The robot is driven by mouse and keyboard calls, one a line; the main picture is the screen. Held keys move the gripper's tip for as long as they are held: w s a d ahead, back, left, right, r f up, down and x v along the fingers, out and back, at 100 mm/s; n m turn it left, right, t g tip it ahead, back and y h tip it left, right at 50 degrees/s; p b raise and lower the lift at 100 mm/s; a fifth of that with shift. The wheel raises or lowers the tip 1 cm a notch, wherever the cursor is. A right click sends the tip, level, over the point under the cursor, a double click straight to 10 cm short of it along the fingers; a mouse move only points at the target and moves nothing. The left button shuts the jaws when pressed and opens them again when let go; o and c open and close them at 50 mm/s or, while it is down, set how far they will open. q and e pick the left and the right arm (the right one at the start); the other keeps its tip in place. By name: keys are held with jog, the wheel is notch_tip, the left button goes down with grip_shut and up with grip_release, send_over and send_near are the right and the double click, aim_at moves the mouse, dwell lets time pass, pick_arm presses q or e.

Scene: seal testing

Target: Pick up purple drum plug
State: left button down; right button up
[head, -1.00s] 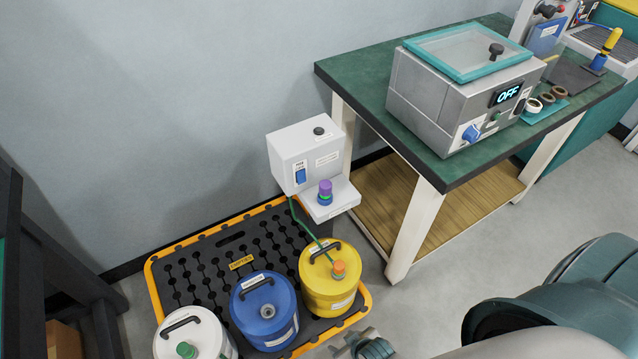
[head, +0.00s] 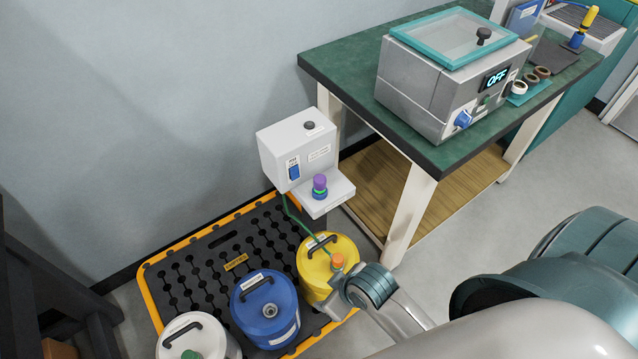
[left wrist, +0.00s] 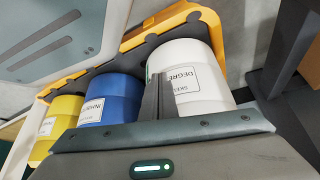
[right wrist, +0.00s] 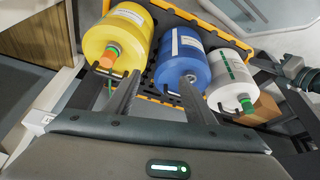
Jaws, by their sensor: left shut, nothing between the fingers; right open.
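The purple drum plug (head: 320,182) stands upright on the small white shelf of a grey-white box, with a green ring and a blue part below it. It does not show in either wrist view. My right gripper (head: 342,287) is in front of the yellow drum, below and slightly right of the plug in the head view, clearly apart from it. Its two fingers are spread and empty in the right wrist view (right wrist: 158,84). My left gripper (left wrist: 159,88) shows only in the left wrist view, shut and empty, in front of the white drum.
The yellow drum (head: 316,265) with an orange plug (head: 338,262), blue drum (head: 263,329) and white drum (head: 214,345) stand on a black pallet (head: 205,263) with a yellow rim. The white box (head: 283,145) stands behind them. A green-topped table (head: 345,78) is close on the right.

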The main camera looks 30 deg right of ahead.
aim_at(320, 177)
jog(key=w+a+r+n+g+y, duration=0.1)
jog(key=w+a+r+n, duration=0.2)
jog(key=w+r+n, duration=0.45)
jog(key=w+a+r+n, duration=0.2)
jog(key=w+r+n, duration=0.4)
jog(key=r+n, duration=0.15)
pick_arm(q)
jog(key=shift+s+f, duration=0.15)
jog(key=shift+s, duration=0.45)
pick_arm(e)
jog(key=w+d+r+n+g+h, duration=0.2)
jog(key=w+d+r+n+h, duration=0.1)
jog(key=w+d+r+n, duration=0.6)
jog(key=w+d+r, duration=0.1)
jog(key=d+r, duration=0.3)
jog(key=d, duration=0.1)
jog(key=shift+w+d, duration=0.15)
jog(key=shift+w, duration=0.1)
